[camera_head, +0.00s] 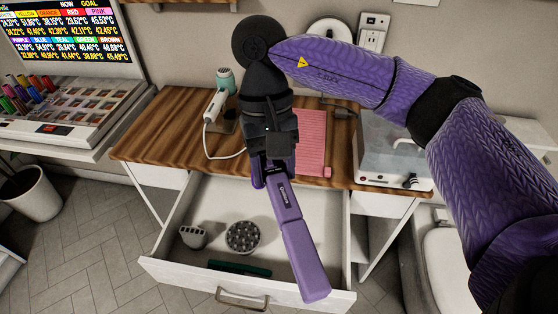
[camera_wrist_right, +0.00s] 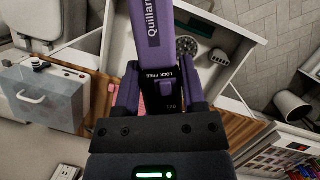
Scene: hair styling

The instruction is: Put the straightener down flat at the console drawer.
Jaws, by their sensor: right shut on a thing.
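The straightener (camera_head: 301,247) is a long purple tool with a dark control panel. My right gripper (camera_head: 272,178) is shut on its near end, and its purple body points down and toward the front of the picture. It also shows in the right wrist view (camera_wrist_right: 150,32), rising from between the fingers (camera_wrist_right: 160,95). The console drawer (camera_head: 185,277) is pulled open below the wooden top, and the straightener is over its right side, its tip near the front panel. I cannot tell its exact height above the drawer floor. My left gripper is not in view.
The drawer holds a grey holder (camera_head: 193,236), a round pronged attachment (camera_head: 243,237) and a dark green comb (camera_head: 240,268) at left and middle. On the wooden top (camera_head: 165,125) are a white-and-teal dryer (camera_head: 214,106), a pink mat (camera_head: 313,140) and a lidded case (camera_head: 392,158).

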